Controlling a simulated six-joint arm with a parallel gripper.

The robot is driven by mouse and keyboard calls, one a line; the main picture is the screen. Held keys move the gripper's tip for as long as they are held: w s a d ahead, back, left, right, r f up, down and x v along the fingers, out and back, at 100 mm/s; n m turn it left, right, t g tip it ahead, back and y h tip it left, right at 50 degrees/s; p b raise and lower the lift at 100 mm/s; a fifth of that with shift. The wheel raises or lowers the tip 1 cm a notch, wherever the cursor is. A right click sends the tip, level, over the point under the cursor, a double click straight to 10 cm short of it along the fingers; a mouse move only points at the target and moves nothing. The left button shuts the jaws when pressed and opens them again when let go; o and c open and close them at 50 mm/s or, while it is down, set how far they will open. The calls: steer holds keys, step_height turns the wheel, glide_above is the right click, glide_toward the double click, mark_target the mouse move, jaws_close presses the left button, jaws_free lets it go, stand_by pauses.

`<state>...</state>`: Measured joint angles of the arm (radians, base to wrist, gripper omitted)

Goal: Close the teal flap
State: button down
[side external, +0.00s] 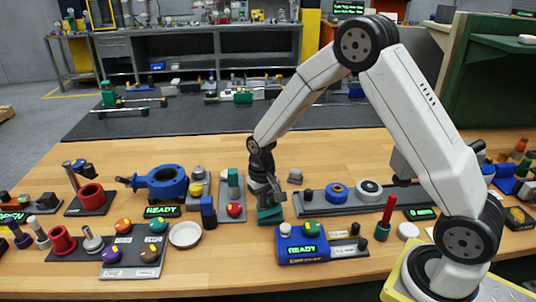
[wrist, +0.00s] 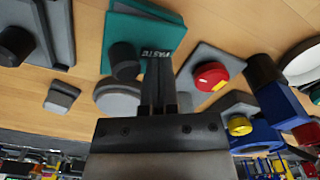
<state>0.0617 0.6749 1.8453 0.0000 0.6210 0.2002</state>
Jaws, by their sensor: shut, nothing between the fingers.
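The teal flap (wrist: 148,35) shows in the wrist view, at the top, lettered WASTE along its edge. A dark cylindrical knob (wrist: 125,57) stands at its lower left. In the side view the teal part (side external: 270,215) sits directly below my gripper (side external: 268,197). My gripper's fingers (wrist: 157,68) are shut and empty, with their tips overlapping the lettered edge in the wrist view. I cannot tell whether they touch it. The flap's hinge and exact angle are not clear, and my gripper partly hides the teal part in the side view.
A red knob on a grey plate (side external: 235,209) is left of my gripper. A blue READY box (side external: 302,247) stands in front to the right. A blue block (side external: 208,212) is further left. A grey rail plate with round parts (side external: 368,197) lies right. Bare wood shows behind.

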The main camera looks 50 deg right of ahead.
steer(key=shift+s+d, duration=0.6)
steer(key=shift+d, duration=0.05)
stand_by(0.4)
steer(key=shift+r, duration=0.15)
steer(key=shift+s+r, duration=0.1)
steer(key=shift+r, duration=1.75)
steer(key=shift+a+r, duration=0.1)
steer(key=shift+r, duration=1.4)
steer(key=shift+r, duration=0.1)
steer(key=shift+s+d+r, duration=0.2)
steer(key=shift+d+r, duration=0.05)
steer(key=shift+r, duration=0.3)
steer(key=shift+s+d+r, duration=0.2)
steer(key=shift+r, duration=0.4)
steer(key=shift+s+d+r, duration=0.2)
steer(key=shift+d+r, duration=0.05)
steer(key=shift+r, duration=0.3)
